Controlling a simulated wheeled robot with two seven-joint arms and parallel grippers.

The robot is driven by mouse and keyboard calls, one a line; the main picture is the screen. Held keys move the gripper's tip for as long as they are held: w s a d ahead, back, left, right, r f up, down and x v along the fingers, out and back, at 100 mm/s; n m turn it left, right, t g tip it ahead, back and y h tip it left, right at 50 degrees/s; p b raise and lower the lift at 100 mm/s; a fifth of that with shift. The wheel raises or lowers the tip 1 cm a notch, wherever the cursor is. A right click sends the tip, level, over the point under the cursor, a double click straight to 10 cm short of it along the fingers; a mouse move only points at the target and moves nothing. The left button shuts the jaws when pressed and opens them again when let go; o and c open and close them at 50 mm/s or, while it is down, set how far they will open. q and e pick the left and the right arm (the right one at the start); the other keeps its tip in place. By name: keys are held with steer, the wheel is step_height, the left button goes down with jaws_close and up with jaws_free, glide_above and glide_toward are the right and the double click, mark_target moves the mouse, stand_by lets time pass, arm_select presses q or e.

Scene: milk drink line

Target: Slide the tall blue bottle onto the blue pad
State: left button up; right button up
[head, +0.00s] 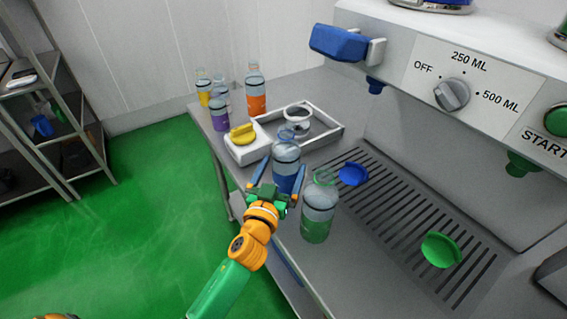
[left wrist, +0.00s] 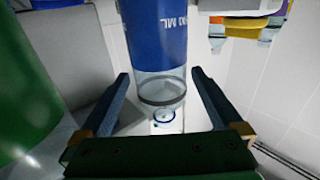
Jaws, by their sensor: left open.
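The tall blue bottle (head: 287,181), clear with a blue label, stands upright on the steel counter. My left gripper (head: 283,163) is open, with a finger on either side of the bottle. In the left wrist view the bottle (left wrist: 155,40) shows between the fingers (left wrist: 161,76), and small gaps show beside it. The blue pad (head: 354,175) is a round blue disc on the slotted drain grate, to the right of the bottle and apart from it. My right gripper is not in view.
A green-labelled bottle (head: 318,214) stands close on the right of my left gripper. A green pad (head: 441,250) lies further along the grate. Behind the blue bottle are a white tray (head: 333,139), a box with a yellow knob (head: 243,133) and an orange-labelled bottle (head: 255,92). The dispenser (head: 449,75) overhangs the grate.

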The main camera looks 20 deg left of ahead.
mark_target(295, 161)
arm_select(q)
steer(key=w, duration=0.2)
steer(key=shift+w+a+f, duration=0.1)
steer(key=shift+w+f, duration=0.1)
steer(key=shift+w, duration=0.2)
steer(key=shift+s, duration=0.1)
steer(key=shift+r, duration=0.1)
steer(key=c, duration=1.1)
steer(key=shift+w+d+f+b, duration=0.1)
steer(key=shift+w+d+b, duration=0.35)
steer(key=shift+d, duration=0.15)
steer(key=shift+w+d+f+b, duration=0.1)
steer(key=shift+w+d+b, duration=0.3)
steer(key=shift+d, duration=0.2)
steer(key=shift+r, duration=0.15)
steer(key=shift+s+a+r+p, duration=0.1)
steer(key=shift+s+a+p, duration=0.1)
steer(key=shift+p, duration=0.15)
steer(key=shift+s+a+p, duration=0.45)
steer(key=shift+s+a, duration=0.3)
steer(key=shift+a, duration=0.3)
steer(key=o, duration=1.1)
